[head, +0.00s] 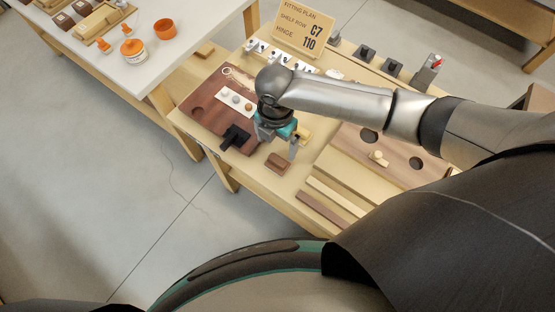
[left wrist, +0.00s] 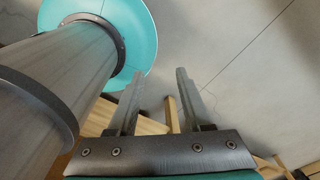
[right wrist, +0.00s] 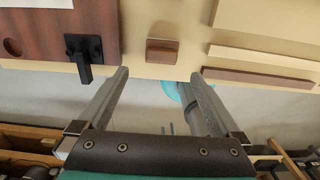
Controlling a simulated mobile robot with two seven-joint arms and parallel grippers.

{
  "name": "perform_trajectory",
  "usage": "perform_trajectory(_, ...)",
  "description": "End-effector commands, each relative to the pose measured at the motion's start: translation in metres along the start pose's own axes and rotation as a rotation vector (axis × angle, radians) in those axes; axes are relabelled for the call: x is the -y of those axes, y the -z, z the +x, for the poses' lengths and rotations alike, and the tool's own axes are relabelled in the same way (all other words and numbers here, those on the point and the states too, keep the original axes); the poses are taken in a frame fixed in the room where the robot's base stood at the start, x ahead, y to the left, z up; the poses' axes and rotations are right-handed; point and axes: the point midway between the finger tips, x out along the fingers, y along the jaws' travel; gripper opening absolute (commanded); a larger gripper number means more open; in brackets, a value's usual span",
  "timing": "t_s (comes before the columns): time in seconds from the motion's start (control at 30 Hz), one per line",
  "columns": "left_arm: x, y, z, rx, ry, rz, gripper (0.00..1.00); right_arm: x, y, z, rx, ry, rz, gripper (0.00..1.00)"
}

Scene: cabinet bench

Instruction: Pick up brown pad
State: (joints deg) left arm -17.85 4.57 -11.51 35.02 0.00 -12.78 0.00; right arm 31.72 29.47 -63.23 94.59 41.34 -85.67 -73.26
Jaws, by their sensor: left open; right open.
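The brown pad (head: 278,163) is a small block lying on the light bench top near its front edge. In the right wrist view the brown pad (right wrist: 162,52) appears just beyond the gap between my fingertips. My right gripper (right wrist: 160,76) is open and empty, apart from the pad. In the head view my right gripper (head: 279,142) hangs over the bench just behind the pad, partly hidden by its own wrist. My left gripper (left wrist: 160,74) is open and empty over grey floor. It does not show in the head view.
A black bracket (right wrist: 84,56) stands on the dark board (head: 200,100) left of the pad. Strips (head: 322,210) and a board with holes (head: 400,150) lie to the right. A sign (head: 302,28) stands at the back. Bare bench surrounds the pad.

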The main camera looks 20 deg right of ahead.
Motion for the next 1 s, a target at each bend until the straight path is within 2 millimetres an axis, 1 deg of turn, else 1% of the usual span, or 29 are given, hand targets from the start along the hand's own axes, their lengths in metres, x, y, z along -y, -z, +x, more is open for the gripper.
perform_trajectory(0.03,0.001,-0.004,0.004,0.006,0.001,0.001,0.5,0.001,0.001,0.013,-0.001,0.003,0.002,1.0)
perform_trajectory(0.1,0.001,-0.005,0.006,0.007,0.001,0.001,0.5,0.001,0.0,0.025,-0.001,0.002,0.001,1.0)
perform_trajectory(0.23,0.002,0.0,0.008,-0.001,0.002,0.001,0.5,0.0,0.0,0.04,0.0,0.0,0.001,1.0)
perform_trajectory(0.43,0.004,0.02,0.01,-0.035,0.006,0.0,0.5,0.001,0.0,0.051,0.0,0.001,0.001,1.0)
perform_trajectory(0.6,0.004,0.021,0.014,-0.038,0.006,0.0,0.5,0.005,0.001,0.077,0.0,0.001,0.002,1.0)
perform_trajectory(0.7,0.004,0.02,0.018,-0.036,0.006,0.0,0.5,0.004,0.001,0.089,0.0,0.0,0.001,1.0)
perform_trajectory(0.8,0.004,0.017,0.019,-0.031,0.005,0.0,0.5,0.004,0.001,0.095,0.0,-0.002,0.0,1.0)
perform_trajectory(1.0,0.003,0.012,0.019,-0.024,0.004,-0.001,0.5,0.004,0.0,0.096,0.0,-0.002,0.0,1.0)
